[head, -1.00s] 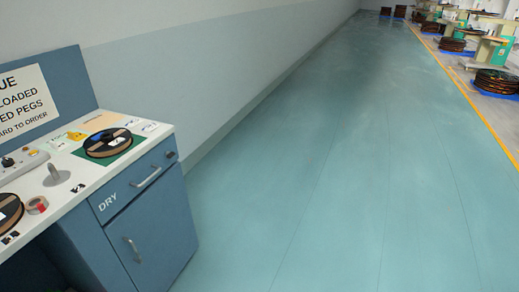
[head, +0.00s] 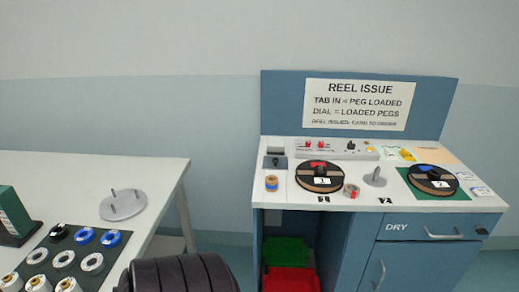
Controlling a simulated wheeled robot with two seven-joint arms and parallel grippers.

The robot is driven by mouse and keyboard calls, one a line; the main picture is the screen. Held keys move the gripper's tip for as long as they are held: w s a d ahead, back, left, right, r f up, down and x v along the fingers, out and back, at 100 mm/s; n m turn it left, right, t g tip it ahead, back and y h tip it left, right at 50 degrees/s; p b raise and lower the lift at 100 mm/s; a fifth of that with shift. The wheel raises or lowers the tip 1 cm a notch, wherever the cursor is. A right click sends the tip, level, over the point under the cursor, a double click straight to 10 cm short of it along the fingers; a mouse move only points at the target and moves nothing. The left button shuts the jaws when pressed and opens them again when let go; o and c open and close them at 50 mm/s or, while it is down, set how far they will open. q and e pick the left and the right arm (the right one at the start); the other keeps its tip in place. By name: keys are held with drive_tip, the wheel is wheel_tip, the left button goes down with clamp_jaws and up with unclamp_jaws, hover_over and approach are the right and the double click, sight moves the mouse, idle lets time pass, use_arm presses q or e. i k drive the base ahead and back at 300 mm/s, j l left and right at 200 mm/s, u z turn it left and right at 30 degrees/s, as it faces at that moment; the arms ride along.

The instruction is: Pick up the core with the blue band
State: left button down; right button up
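A small tan core with what looks like a blue band (head: 271,183) stands at the left front of the white-topped reel issue counter (head: 300,210). It is small in the head view, so the band is hard to make out. A second small core with a reddish band (head: 350,190) stands further right, between a black reel marked 1 (head: 319,178) and a grey peg. Neither of my grippers shows in the head view.
A white table (head: 150,175) at the left carries a grey two-peg plate (head: 123,205) and a dark rack of several black, blue and white spools (head: 64,259). A gap separates it from the counter. Green and red bins (head: 288,277) sit under the counter.

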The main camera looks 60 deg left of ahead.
sight(271, 184)
drive_tip(key=u, duration=2)
drive_tip(key=i+l+u, duration=0.1)
drive_tip(key=u, duration=0.4)
drive_tip(key=l+u, duration=0.2)
drive_tip(key=u, duration=0.3)
